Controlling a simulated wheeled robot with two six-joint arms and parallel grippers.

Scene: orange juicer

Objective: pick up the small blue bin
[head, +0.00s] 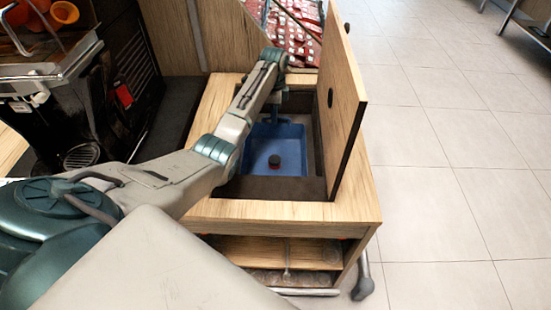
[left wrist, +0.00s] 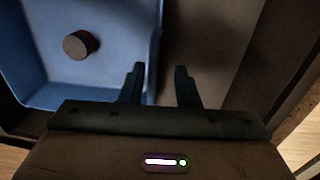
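The small blue bin (head: 292,148) sits down inside the square opening of a wooden cabinet. A small dark round object (head: 274,161) with a reddish top lies on its floor. In the left wrist view the bin (left wrist: 105,65) fills the upper left, with the round object (left wrist: 80,44) in it. My left gripper (left wrist: 159,80) is open at the bin's right wall. One finger is over the bin's inside and the other is beyond the wall; I cannot tell whether they touch it. In the head view my left arm partly hides the gripper and the bin. My right gripper is not in view.
A wooden door panel (head: 347,95) stands upright along the right of the opening. The cabinet's wooden rim (head: 290,209) surrounds it. A dark juicer (head: 110,80) with oranges stands at left. Red packages (head: 292,40) lie behind.

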